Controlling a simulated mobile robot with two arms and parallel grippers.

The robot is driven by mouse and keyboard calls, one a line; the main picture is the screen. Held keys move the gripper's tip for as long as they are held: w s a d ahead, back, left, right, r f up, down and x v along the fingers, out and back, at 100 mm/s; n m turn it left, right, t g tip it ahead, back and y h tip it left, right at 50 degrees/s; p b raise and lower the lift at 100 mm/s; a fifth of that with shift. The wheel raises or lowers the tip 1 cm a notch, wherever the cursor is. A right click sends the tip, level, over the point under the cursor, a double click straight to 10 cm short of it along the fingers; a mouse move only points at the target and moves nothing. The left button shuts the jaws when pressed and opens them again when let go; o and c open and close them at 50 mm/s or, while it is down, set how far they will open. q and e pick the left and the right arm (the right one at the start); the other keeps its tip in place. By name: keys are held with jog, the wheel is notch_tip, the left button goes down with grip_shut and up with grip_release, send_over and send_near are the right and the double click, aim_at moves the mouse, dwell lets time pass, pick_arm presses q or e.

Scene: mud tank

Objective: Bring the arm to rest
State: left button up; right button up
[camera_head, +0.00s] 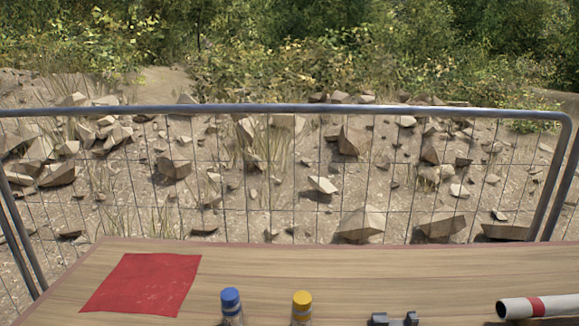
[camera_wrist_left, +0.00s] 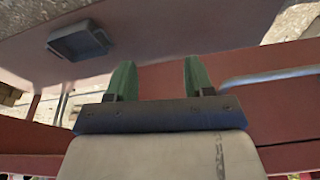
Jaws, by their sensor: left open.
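My left gripper (camera_wrist_left: 157,79) shows in the left wrist view with its two green fingers apart and nothing between them. It is not in the head view. My right gripper is in neither view. In the wrist view, a flat greyish-mauve surface (camera_wrist_left: 170,35) with a dark square box-like piece (camera_wrist_left: 80,42) lies beyond the fingers. Dark red beams (camera_wrist_left: 40,125) run behind the gripper. I cannot tell what these parts belong to.
The wooden table (camera_head: 330,270) holds a red cloth (camera_head: 145,283), a blue-capped bottle (camera_head: 231,305), a yellow-capped bottle (camera_head: 302,306), small dark pieces (camera_head: 380,319) cut off below, and a white tube with a red band (camera_head: 515,308). A metal fence (camera_head: 300,108) stands behind.

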pick_arm(q)
jog(key=s+f+g, duration=0.1)
jog(key=s+f, duration=0.2)
jog(key=f, duration=0.7)
jog(key=s+f, duration=0.3)
jog(key=f, duration=0.8)
jog(key=s+a+f+g, duration=0.1)
jog(key=s+a+f, duration=0.2)
jog(key=s+f, duration=0.6)
jog(key=s, duration=0.4)
jog(key=shift+f+p, duration=0.15)
jog(key=shift+p, duration=0.2)
